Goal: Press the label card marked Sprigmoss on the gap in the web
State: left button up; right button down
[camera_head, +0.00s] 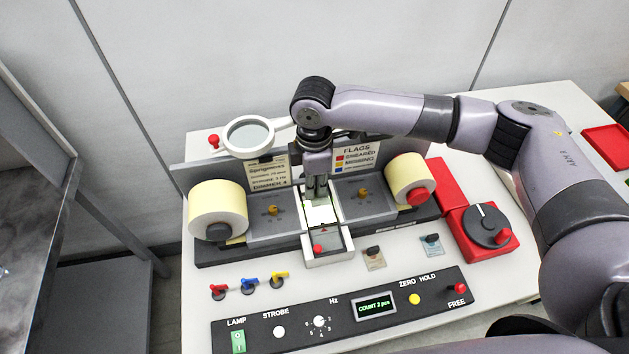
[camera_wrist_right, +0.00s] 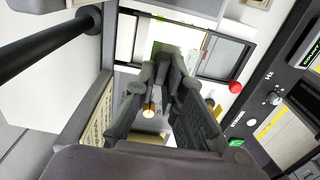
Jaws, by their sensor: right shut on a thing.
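My right gripper (camera_head: 318,192) points down over the lit window (camera_head: 321,213) in the middle of the rewinder's track. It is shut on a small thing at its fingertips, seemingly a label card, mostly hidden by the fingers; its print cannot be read. In the right wrist view the closed fingertips (camera_wrist_right: 165,65) are over a greenish-white lit patch (camera_wrist_right: 172,47). The gap in the web is hidden or too small to make out, and I cannot tell whether the held thing touches the web. Two other label cards with dark grips, one beige (camera_head: 375,261) and one bluish (camera_head: 432,245), lie on the table.
A magnifier (camera_head: 249,136) on an arm stands close left of my gripper. Label rolls stand left (camera_head: 217,210) and right (camera_head: 409,179). A red unit with a black dial (camera_head: 487,226) is at the right. The control panel (camera_head: 345,312) lies in front.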

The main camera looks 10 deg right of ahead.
aim_at(314, 200)
notch_tip(314, 200, down, 4)
jog(key=b, duration=0.3)
jog(key=shift+r, duration=0.25)
jog(key=shift+f, duration=0.8)
jog(key=shift+p, duration=0.5)
jog(key=shift+f, duration=0.45)
dwell(0.8)
notch_tip(314, 200, up, 9)
jog(key=p, duration=0.9)
jog(key=shift+f, duration=0.15)
jog(key=shift+f, duration=0.1)
dwell(0.4)
